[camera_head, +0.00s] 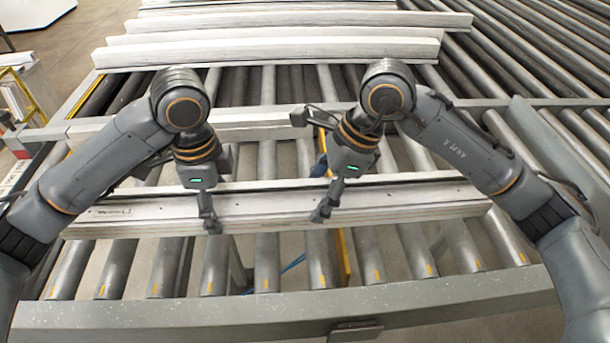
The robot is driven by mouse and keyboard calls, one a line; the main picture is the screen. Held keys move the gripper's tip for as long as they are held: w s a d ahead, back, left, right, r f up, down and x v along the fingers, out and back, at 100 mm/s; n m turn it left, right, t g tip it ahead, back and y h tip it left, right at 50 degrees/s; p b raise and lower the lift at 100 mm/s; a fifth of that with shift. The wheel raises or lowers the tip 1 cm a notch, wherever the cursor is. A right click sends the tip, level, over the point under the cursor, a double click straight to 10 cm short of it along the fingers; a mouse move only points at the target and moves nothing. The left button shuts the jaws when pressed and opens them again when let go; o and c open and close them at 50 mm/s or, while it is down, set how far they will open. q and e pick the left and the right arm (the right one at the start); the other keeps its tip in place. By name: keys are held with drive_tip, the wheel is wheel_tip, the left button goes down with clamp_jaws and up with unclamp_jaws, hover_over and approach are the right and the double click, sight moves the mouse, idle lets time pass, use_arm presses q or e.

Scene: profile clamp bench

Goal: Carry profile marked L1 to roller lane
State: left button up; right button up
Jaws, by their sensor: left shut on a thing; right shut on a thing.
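A long white profile (265,205) runs left to right across the front rollers. It has a small dark mark near its left end, too small to read, so I cannot tell if it says L1. My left gripper (210,218) is shut on this profile left of its middle. My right gripper (322,213) is shut on it right of its middle. The fingertips cover small parts of the profile's front. The roller lane (214,268) shows below and in front of it; I cannot tell whether the profile touches the rollers.
Several white profiles (270,52) lie side by side at the back. A pale crossbar (255,122) lies behind the held profile. A grey front rail (280,312) borders the rollers. More rollers (540,60) stretch to the right. A yellow frame (35,100) stands at the far left.

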drive_tip(key=shift+a, duration=0.1)
idle(0.3)
use_arm(q)
drive_tip(key=shift+f+b, duration=0.3)
use_arm(e)
drive_tip(key=shift+f, duration=0.25)
